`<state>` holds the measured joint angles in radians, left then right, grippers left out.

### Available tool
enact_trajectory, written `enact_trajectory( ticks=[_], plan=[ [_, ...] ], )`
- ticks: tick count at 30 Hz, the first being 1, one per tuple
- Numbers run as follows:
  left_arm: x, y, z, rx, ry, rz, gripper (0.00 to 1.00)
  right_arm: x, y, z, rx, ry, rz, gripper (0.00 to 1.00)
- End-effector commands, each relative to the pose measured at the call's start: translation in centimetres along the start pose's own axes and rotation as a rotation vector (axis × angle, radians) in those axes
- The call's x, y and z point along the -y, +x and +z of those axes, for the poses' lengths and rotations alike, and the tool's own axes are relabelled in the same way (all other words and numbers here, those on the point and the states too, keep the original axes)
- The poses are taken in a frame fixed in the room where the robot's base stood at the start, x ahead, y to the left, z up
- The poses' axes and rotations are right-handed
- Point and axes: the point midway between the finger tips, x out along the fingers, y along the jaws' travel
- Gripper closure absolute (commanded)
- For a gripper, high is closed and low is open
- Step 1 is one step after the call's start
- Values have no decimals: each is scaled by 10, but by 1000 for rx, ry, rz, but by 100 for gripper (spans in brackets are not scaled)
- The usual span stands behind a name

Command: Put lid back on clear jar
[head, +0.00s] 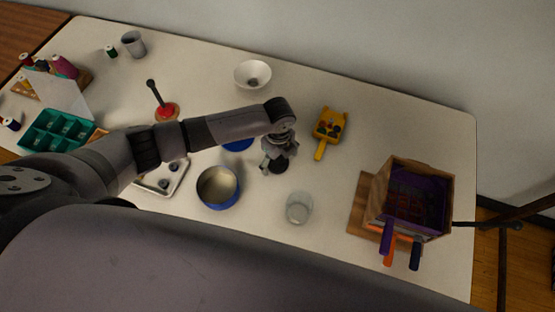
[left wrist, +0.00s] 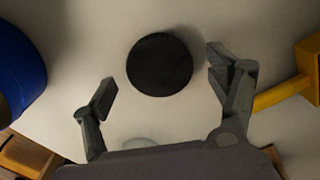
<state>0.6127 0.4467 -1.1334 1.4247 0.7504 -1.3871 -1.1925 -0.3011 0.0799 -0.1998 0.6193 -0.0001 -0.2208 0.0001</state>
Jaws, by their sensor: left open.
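The clear jar (head: 299,207) stands upright and open near the front of the white table. Its rim shows partly at the bottom of the left wrist view (left wrist: 140,143). A round black lid (left wrist: 160,66) lies flat on the table behind the jar; in the head view it is mostly hidden under my left gripper. My left gripper (head: 277,160) points down over the lid, open, with one finger to each side of it in the left wrist view. No contact with the lid shows. My right gripper is not in view.
A blue pot (head: 219,188) stands left of the jar. A yellow dustpan-like tray (head: 329,125) lies right of the gripper. A wooden box (head: 436,193) with coloured handles is at the right. A white bowl (head: 253,75) stands behind. The table between jar and box is clear.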

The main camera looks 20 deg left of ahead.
Motion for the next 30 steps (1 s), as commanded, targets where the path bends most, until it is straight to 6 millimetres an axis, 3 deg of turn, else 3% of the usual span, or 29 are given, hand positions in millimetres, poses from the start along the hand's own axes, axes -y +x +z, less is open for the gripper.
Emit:
enact_trajectory(
  ticks=[11,27,30],
  plan=[
    [0,4,0,0,1,-1,19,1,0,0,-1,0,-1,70],
    [0,4,0,0,0,0,54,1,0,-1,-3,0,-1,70],
    [0,3,0,0,0,0,54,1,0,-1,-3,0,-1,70]
  ],
)
